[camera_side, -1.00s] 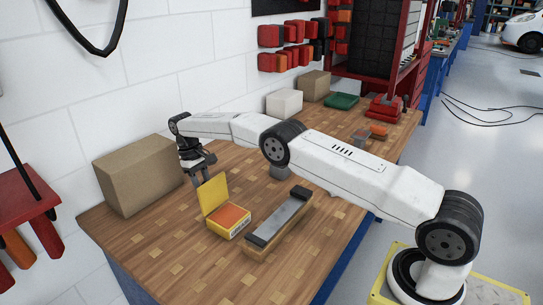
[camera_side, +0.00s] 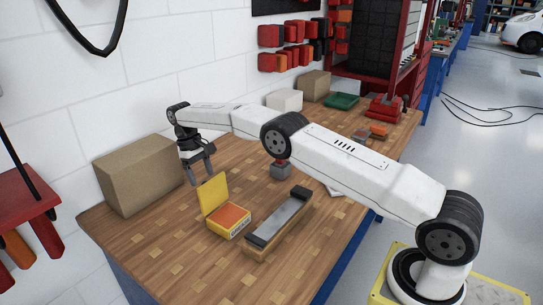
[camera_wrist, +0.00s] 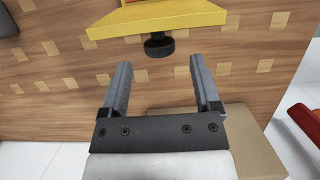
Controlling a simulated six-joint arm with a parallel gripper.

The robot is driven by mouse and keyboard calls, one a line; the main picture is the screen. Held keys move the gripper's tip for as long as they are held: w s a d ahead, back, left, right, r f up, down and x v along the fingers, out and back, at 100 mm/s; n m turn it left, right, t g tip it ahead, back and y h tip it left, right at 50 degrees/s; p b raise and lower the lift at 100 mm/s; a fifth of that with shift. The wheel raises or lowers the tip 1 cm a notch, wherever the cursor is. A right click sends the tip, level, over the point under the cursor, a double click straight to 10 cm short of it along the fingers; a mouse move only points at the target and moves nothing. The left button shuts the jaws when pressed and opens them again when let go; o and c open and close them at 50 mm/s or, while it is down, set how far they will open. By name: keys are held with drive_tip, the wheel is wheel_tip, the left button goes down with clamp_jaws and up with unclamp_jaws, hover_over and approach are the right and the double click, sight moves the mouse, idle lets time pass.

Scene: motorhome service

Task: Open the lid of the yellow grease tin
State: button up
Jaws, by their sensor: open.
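The yellow grease tin (camera_side: 234,232) sits on the wooden bench with orange contents showing. Its lid (camera_side: 213,193) stands up, tilted back on the tin's far-left edge. In the wrist view the lid (camera_wrist: 195,17) shows at the top, with a dark round knob (camera_wrist: 158,45) on its near side. My gripper (camera_side: 202,182) is behind the lid, fingers pointing down, open and empty. In the wrist view my gripper (camera_wrist: 155,66) has its fingers spread, with the knob just beyond the tips, apart from them.
A cardboard box (camera_side: 138,175) stands left of my gripper by the wall. A sharpening stone on a wooden base (camera_side: 280,222) lies right of the tin. The bench front is clear.

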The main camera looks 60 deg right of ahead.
sight(213, 188)
drive_tip(key=shift+s+a+r, duration=0.1)
drive_tip(key=shift+s+r, duration=1.15)
drive_tip(key=shift+r, duration=0.2)
drive_tip(key=shift+s+r, duration=1.2)
drive_tip(key=shift+r, duration=0.2)
drive_tip(key=s+r, duration=0.4)
drive_tip(key=s, duration=0.5)
drive_tip(key=shift+a, duration=0.2)
drive_tip(key=shift+s, duration=0.2)
drive_tip(key=s+a+f+t, duration=0.1)
drive_tip(key=s+f+t, duration=0.2)
drive_tip(key=s, duration=0.6)
drive_tip(key=s+a+f+t, duration=0.1)
drive_tip(key=s+f, duration=0.3)
drive_tip(key=s, duration=0.5)
drive_tip(key=shift+a+t, duration=0.2)
drive_tip(key=shift+t, duration=0.7)
